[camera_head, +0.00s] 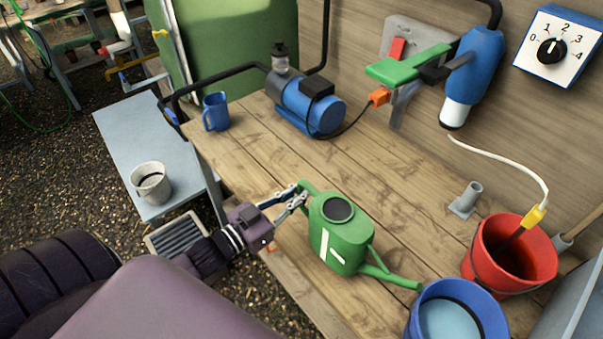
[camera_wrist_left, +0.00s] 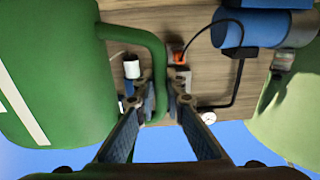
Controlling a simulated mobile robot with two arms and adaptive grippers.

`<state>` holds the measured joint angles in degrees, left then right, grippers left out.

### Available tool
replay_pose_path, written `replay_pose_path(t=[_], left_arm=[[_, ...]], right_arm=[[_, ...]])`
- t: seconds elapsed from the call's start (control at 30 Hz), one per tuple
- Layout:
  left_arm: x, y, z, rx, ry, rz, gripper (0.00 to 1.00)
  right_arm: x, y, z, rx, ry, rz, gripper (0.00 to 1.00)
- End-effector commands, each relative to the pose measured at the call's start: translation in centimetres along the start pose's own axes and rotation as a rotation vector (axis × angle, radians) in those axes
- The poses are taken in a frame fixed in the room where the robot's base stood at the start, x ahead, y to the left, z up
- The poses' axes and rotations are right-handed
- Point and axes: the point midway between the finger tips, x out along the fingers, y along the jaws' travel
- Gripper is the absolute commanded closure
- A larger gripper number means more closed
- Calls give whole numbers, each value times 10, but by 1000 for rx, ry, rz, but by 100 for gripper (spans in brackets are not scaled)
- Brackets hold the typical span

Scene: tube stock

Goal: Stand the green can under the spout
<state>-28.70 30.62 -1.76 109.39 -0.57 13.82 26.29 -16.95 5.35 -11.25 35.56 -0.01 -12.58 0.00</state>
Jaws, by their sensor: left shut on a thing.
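The green can (camera_head: 335,252) is a watering can with a white mark, a dark round opening on top and a long spout pointing to the lower right. It is roughly upright at the front of the wooden bench; I cannot tell if its base touches the wood. My left gripper (camera_head: 299,193) is shut on its handle, at the can's left side. In the left wrist view the fingertips (camera_wrist_left: 161,103) close around the green handle (camera_wrist_left: 156,62). A blue cylinder with a white lower end (camera_head: 457,108), possibly the spout, hangs at the wall. My right gripper is not in view.
A blue bucket (camera_head: 416,314) and a red bucket (camera_head: 477,254) stand right of the can. A blue pump (camera_head: 300,106) and blue mug (camera_head: 215,113) are at the back left. A green lever (camera_head: 408,65) and dial (camera_head: 577,62) are on the wall. The middle bench is clear.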

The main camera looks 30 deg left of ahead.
Motion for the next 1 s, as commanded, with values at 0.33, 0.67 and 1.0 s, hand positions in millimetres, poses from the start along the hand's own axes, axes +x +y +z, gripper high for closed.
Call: replay_pose_path(t=[0.33,0.67,1.0], left_arm=[[22,2,3,-1,5,3,100],[55,4,6,0,4,3,100],[89,5,8,-2,4,3,100]], right_arm=[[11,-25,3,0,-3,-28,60],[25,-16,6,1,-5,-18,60],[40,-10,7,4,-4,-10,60]])
